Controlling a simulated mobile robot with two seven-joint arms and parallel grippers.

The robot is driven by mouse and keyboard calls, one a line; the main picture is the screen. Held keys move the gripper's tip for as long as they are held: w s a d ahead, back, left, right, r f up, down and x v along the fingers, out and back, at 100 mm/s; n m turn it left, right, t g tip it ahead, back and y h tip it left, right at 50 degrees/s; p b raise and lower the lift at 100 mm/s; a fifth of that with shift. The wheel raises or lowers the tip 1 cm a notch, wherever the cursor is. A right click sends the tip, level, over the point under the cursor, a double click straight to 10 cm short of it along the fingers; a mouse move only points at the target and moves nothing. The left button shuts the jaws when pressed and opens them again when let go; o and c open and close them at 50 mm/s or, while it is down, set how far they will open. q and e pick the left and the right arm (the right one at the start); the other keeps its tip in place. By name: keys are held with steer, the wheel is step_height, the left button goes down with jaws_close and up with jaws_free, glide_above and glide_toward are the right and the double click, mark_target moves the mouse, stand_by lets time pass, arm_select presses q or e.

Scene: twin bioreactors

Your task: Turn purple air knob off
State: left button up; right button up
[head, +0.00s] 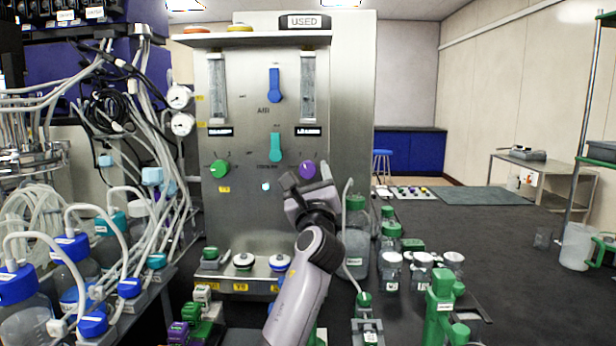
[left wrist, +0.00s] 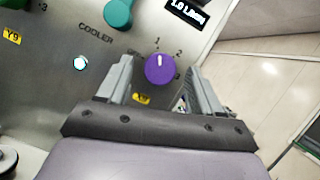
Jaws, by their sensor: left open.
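The purple knob (head: 307,169) sits on the grey metal control panel (head: 240,130), low on its right side. In the left wrist view the purple knob (left wrist: 159,67) has a white mark pointing up toward the numeral 1, with 2 and 3 printed to its right. My left gripper (head: 302,182) is just in front of the panel, right below the purple knob. In the left wrist view its two fingers (left wrist: 160,85) are apart, one on each side of the knob. I cannot tell whether they touch it. My right gripper is not in view.
A green knob (head: 220,169), a teal handle (head: 275,148) and a blue handle (head: 274,85) are on the same panel. Bottles with green caps (head: 356,240) stand close to the right of my arm. Tubes and blue-capped bottles crowd the left. The dark bench (head: 480,240) has free room at right.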

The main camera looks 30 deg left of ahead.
arm_select(q)
steer(key=shift+x, duration=0.85)
steer(key=c, duration=1.1)
steer(key=shift+o, duration=0.2)
